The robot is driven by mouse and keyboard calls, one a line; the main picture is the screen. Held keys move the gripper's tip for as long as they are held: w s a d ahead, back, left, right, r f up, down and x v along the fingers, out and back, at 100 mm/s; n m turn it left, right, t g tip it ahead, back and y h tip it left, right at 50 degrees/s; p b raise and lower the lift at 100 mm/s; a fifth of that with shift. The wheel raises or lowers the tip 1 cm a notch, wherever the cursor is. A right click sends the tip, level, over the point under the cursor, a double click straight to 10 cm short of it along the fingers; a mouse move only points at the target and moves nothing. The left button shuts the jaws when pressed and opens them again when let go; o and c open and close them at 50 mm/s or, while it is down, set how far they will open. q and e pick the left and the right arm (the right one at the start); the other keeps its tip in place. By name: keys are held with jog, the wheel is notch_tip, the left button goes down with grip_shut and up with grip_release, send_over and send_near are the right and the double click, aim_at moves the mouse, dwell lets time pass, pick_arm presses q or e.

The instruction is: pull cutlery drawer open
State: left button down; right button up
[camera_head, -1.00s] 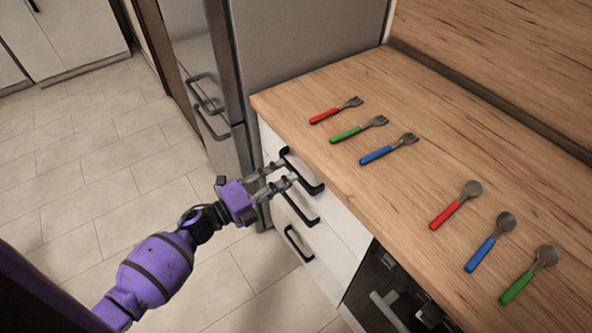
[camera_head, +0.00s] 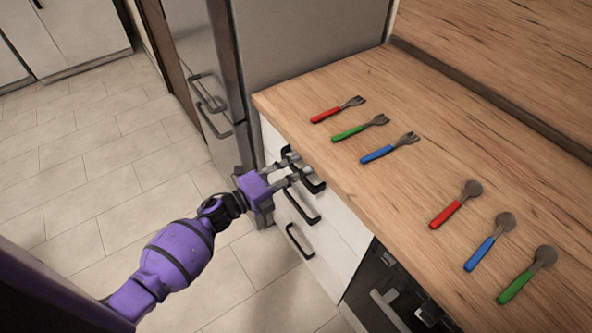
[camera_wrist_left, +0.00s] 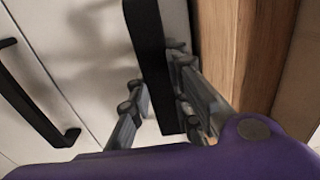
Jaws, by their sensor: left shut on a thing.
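The top drawer (camera_head: 330,198) is a white front under the wooden worktop, with a black bar handle (camera_head: 311,181). It looks closed, flush with the drawers below. My left gripper (camera_head: 294,170) is shut on that handle, a finger on either side of the bar. In the left wrist view the black handle (camera_wrist_left: 152,60) runs between the fingers of my left gripper (camera_wrist_left: 165,100). The inside of the drawer is hidden. My right gripper is not in view.
Forks (camera_head: 376,122) and spoons (camera_head: 487,242) with red, green and blue handles lie on the worktop (camera_head: 420,85). A lower drawer handle (camera_head: 299,242), an oven (camera_head: 385,290) and a grey fridge (camera_head: 300,50) are near. The tiled floor (camera_head: 90,170) is clear.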

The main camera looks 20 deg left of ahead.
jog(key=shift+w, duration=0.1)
pick_arm(q)
jog(key=b+v, duration=0.3)
jog(key=v, duration=3.5)
jog(key=shift+a, duration=0.2)
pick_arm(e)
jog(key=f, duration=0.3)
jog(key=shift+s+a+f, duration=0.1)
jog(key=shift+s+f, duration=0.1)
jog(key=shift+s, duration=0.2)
pick_arm(q)
jog(key=c, duration=1.6)
grip_release()
jog(key=shift+s, duration=0.1)
